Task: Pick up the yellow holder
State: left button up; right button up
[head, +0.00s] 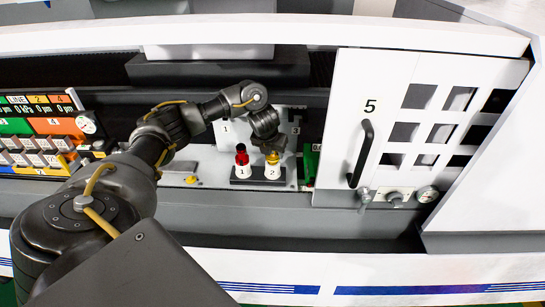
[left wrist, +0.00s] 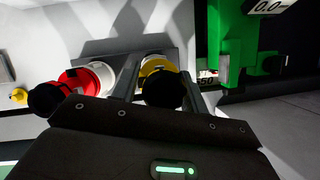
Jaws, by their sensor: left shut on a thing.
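The yellow holder (head: 273,158) stands upright in the white socket marked 2 (head: 272,172) in the head view. My left gripper (head: 270,147) is above it, pointing down, and is shut on its upper part. In the left wrist view the yellow holder (left wrist: 158,66) shows between the two fingers of my left gripper (left wrist: 157,82), with a black round end toward the camera. A red holder (head: 241,156) stands beside it in the socket marked 1 (head: 242,171); it also shows in the left wrist view (left wrist: 80,80). My right gripper is not in view.
A green device (head: 311,163) stands just right of the holders. The white door marked 5 (head: 400,120) with a black handle (head: 361,153) is farther right. A control panel (head: 45,135) with several buttons is at the left. A small yellow knob (head: 191,179) is left of the sockets.

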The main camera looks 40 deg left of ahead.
pick_arm(q)
notch_tip(320, 180, up, 8)
jog(key=shift+r+p, duration=0.1)
jog(key=shift+p, duration=0.35)
